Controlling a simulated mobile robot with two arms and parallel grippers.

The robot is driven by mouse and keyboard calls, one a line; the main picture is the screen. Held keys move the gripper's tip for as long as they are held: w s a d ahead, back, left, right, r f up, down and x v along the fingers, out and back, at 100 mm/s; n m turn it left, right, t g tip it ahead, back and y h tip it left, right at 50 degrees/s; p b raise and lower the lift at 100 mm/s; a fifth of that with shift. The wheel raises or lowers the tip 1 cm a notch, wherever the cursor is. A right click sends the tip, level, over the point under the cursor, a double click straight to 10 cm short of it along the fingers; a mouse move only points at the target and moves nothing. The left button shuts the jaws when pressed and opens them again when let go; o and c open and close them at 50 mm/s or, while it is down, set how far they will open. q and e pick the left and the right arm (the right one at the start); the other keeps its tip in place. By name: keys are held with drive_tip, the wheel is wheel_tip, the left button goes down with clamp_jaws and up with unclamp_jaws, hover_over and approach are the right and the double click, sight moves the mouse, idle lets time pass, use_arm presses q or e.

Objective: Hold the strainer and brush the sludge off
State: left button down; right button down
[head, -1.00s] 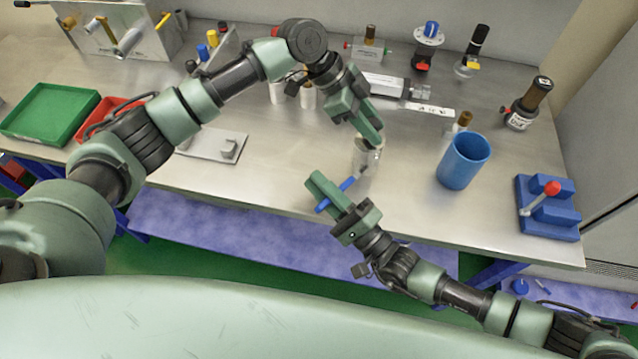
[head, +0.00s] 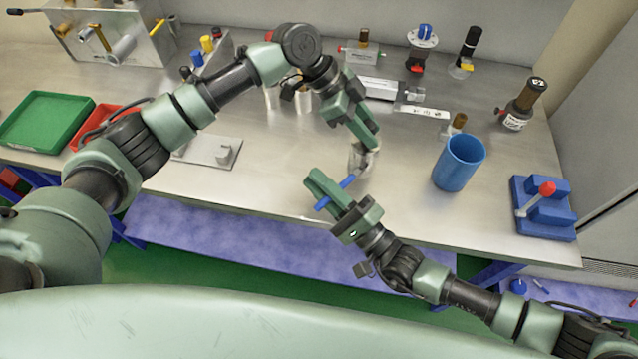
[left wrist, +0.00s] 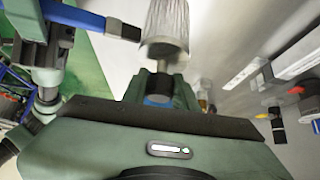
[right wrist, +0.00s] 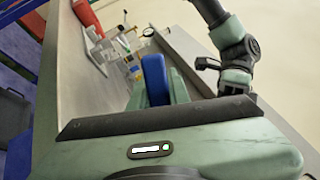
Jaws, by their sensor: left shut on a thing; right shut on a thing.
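The strainer (head: 362,158) is a pale grey, ribbed mesh cylinder. My left gripper (head: 368,132) is shut on its top end and holds it with the mesh pointing down over the bench. The strainer also shows in the left wrist view (left wrist: 167,28). My right gripper (head: 330,190) is shut on the blue handle of the brush (head: 348,182). The brush's dark bristle end (left wrist: 124,31) is close beside the strainer's mesh; I cannot tell whether they touch. The blue handle stands between the jaws in the right wrist view (right wrist: 154,80). I cannot make out any sludge on the mesh.
A blue cup (head: 459,163) stands to the right on the steel bench (head: 290,190). A blue fixture with a red knob (head: 543,210) is at the right end. Green (head: 45,122) and red trays lie at the left. Bottles and valves line the back.

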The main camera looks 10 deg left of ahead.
drive_tip(key=shift+w+d+r, duration=0.1)
drive_tip(key=shift+r, duration=0.45)
drive_tip(key=shift+f, duration=0.1)
drive_tip(key=shift+f, duration=0.5)
drive_tip(key=shift+f, duration=0.2)
drive_tip(key=shift+f, duration=0.4)
